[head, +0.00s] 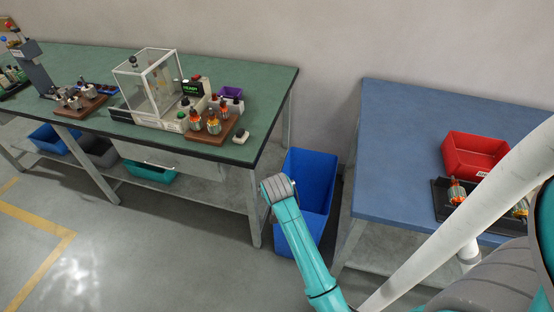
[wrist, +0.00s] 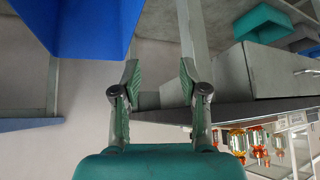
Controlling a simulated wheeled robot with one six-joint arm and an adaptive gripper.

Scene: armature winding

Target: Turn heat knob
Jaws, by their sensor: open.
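The winding machine (head: 150,92) stands on the green-topped bench at the left of the head view. It has a clear box with a white frame, a lit green "READY" display (head: 193,87) and several small knobs or buttons, among them a black one (head: 185,102) and a green one (head: 181,115). I cannot tell which of these is the heat knob. My gripper (wrist: 160,75) is open and empty in the wrist view, well apart from the machine. It is not clearly visible in the head view, where my arm rises near the blue bin.
The green bench (head: 275,95) holds wooden trays with armatures. A tall blue bin (head: 312,175) stands between it and the blue table (head: 400,130). A red bin (head: 475,155) and a black tray with armatures sit on the blue table. Open floor lies at the lower left.

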